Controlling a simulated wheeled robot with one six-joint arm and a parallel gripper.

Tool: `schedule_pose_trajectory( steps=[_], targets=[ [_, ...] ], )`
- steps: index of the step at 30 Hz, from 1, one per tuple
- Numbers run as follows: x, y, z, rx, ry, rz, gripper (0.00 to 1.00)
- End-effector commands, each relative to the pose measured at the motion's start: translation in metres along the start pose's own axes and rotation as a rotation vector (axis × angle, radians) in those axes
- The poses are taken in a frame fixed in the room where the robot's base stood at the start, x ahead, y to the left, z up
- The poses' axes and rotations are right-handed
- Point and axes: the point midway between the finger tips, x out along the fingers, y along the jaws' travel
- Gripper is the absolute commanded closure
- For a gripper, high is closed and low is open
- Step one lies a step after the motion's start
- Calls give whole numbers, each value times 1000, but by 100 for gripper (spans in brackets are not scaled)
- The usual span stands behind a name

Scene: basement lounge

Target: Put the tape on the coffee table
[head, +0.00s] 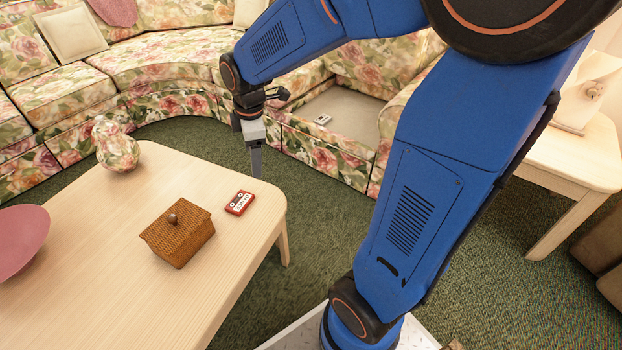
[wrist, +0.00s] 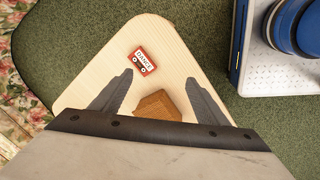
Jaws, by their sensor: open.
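A red cassette tape (head: 239,203) with a white label lies flat on the light wood coffee table (head: 110,235), near its far right corner. It also shows in the wrist view (wrist: 143,61), just beyond my fingertips and left of the middle. My gripper (head: 256,175) points down above the table's far edge, apart from the tape. In the wrist view its fingers (wrist: 160,77) are spread open with nothing between the tips. A woven brown box (head: 177,234) with a knob lid stands on the table beside the tape.
A floral vase (head: 117,146) and a pink dish (head: 20,240) are on the table. A curved floral sofa (head: 165,60) stands behind; a small pale object (head: 322,119), too small to identify, lies on its bare seat section. A side table (head: 565,160) stands at right.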

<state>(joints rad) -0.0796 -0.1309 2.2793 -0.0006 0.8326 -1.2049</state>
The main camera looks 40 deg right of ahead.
Motion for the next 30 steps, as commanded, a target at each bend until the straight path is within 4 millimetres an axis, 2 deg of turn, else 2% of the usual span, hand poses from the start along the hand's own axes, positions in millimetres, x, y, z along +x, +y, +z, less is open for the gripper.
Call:
schedule_pose_trajectory(
  steps=[1,6,15,24,30],
  targets=[
    [-12,-10,6,61,6,17,32],
    [-42,-42,24,294,28,59,32],
    [-79,-104,54,703,87,121,32],
    [-98,-164,81,1090,168,164,32],
    [-100,-186,90,1239,202,173,32]
  ],
)
